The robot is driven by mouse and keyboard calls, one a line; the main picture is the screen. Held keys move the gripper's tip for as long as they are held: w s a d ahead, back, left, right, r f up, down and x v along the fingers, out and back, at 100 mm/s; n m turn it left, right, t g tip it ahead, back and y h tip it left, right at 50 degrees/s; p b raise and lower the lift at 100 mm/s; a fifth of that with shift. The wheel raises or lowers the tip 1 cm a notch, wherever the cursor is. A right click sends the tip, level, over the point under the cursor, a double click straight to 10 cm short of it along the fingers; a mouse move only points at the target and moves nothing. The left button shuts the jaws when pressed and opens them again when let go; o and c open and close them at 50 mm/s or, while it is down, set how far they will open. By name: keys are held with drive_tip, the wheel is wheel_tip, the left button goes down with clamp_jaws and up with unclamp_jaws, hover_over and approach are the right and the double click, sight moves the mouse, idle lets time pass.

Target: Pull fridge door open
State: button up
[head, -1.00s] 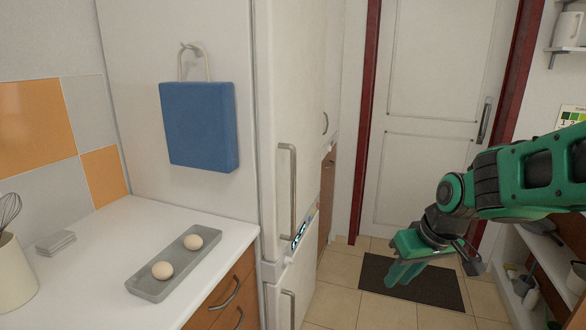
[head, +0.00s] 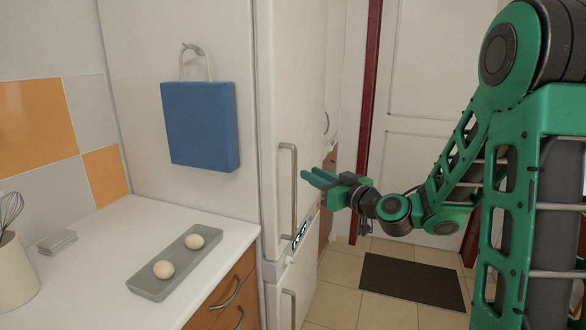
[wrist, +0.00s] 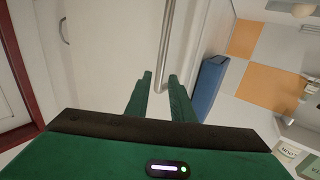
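The white fridge (head: 290,80) stands at the middle of the head view with its upper door closed. A vertical metal handle (head: 288,190) runs along the lower part of that door. My gripper (head: 312,177) is just right of the handle, its green fingers pointing left at it. In the wrist view, the handle (wrist: 165,50) rises ahead between the two fingertips (wrist: 160,78). The fingers are apart with a gap and nothing between them. I cannot tell whether the tips reach around the handle.
A lower fridge handle (head: 288,308) sits below the display. The counter (head: 100,240) at left holds a grey tray (head: 150,288) with two eggs. A blue bag (head: 200,125) hangs on the fridge side. A dark mat (head: 412,280) lies on the tiled floor by the closed door.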

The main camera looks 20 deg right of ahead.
sight(296, 166)
drive_tip(key=x, duration=0.9)
drive_tip(key=shift+w+a, duration=0.15)
drive_tip(key=shift+w, duration=0.05)
drive_tip(key=shift+c, duration=0.6)
clamp_jaws()
